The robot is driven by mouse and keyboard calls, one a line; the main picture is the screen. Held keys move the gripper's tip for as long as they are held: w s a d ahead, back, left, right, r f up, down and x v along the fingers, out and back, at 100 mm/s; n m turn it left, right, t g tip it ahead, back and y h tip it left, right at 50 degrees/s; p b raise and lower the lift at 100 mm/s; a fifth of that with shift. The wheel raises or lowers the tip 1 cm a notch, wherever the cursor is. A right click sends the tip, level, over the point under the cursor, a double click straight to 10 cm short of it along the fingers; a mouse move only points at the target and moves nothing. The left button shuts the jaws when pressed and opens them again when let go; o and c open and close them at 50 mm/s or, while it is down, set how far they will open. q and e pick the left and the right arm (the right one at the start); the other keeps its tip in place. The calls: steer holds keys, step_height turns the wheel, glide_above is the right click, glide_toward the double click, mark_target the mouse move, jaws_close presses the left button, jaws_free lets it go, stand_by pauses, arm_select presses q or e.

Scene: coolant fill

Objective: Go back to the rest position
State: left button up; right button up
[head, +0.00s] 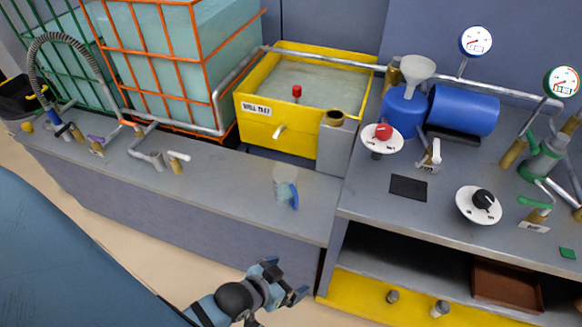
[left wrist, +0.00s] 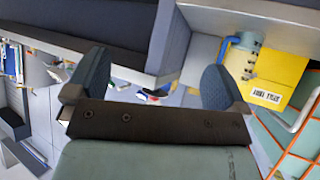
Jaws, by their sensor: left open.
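My left gripper (head: 284,280) is in the lower middle of the head view, in front of the grey bench and over the floor. It is open and nothing shows between its fingers; they stand wide apart in the left wrist view (left wrist: 155,82). A clear jug with a blue handle (head: 292,195) stands on the bench, beyond the gripper and apart from it. My right gripper is in neither view.
The grey bench (head: 225,185) has a yellow basin (head: 252,127) and caged tanks behind it. A higher counter (head: 400,212) to the right carries a blue drum (head: 462,109), funnel, dials and valves. The lower shelf holds a brown tray (head: 505,287). Open floor lies in front.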

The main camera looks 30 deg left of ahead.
arm_select(q)
step_height(320, 180, up, 13)
steer(key=a+p, duration=0.1)
steer(key=p, duration=1.4)
steer(key=shift+s+m, duration=0.3)
steer(key=shift+s, duration=0.05)
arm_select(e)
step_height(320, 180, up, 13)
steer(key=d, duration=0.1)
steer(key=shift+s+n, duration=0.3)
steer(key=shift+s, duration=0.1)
arm_select(q)
steer(key=shift+r+t, duration=0.3)
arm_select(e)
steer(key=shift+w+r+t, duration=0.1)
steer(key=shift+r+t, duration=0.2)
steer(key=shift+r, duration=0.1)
